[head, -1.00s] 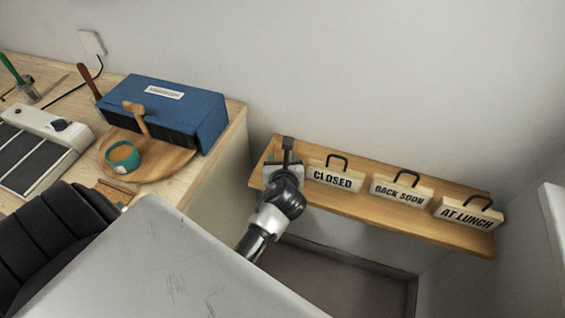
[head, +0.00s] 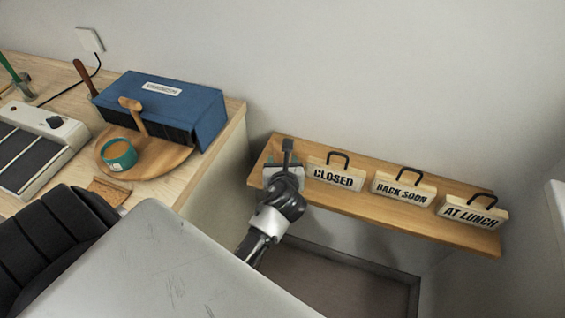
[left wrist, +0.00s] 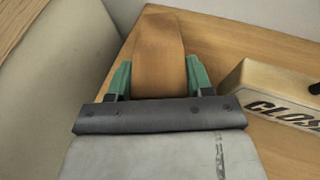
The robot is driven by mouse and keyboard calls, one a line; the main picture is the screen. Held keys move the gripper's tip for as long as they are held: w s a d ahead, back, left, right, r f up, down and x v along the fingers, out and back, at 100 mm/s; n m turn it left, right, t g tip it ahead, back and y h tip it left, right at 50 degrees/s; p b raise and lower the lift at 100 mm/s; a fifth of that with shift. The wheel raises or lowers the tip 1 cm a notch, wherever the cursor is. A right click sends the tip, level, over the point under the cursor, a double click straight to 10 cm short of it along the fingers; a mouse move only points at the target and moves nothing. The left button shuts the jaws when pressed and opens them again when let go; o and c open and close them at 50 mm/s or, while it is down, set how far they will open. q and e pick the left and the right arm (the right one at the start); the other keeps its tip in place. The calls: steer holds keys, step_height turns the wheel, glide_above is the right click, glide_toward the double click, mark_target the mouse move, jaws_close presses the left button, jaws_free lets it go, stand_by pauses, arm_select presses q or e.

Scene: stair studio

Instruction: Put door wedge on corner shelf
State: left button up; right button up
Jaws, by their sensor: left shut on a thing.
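The corner shelf (head: 390,218) is a light wooden board along the wall, right of the workbench. My left gripper (head: 284,176) is over the shelf's left end. In the left wrist view its green fingers (left wrist: 158,82) are shut on the door wedge (left wrist: 158,48), a tan, tapered block. In the left wrist view the wedge lies over the shelf surface (left wrist: 215,45); I cannot tell whether it touches the board. In the head view the gripper mostly hides the wedge. My right gripper is not in view.
Signs stand on the shelf right of the gripper: CLOSED (head: 333,176), BACK SOON (head: 402,190) and AT LUNCH (head: 472,212). The CLOSED sign is close beside the gripper. The workbench (head: 225,135) at left holds a blue box (head: 165,108) and a teal tin (head: 119,155).

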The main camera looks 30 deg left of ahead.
arm_select(q)
steer(key=shift+f, duration=0.35)
steer(key=o, duration=1.1)
steer(key=shift+o, duration=0.2)
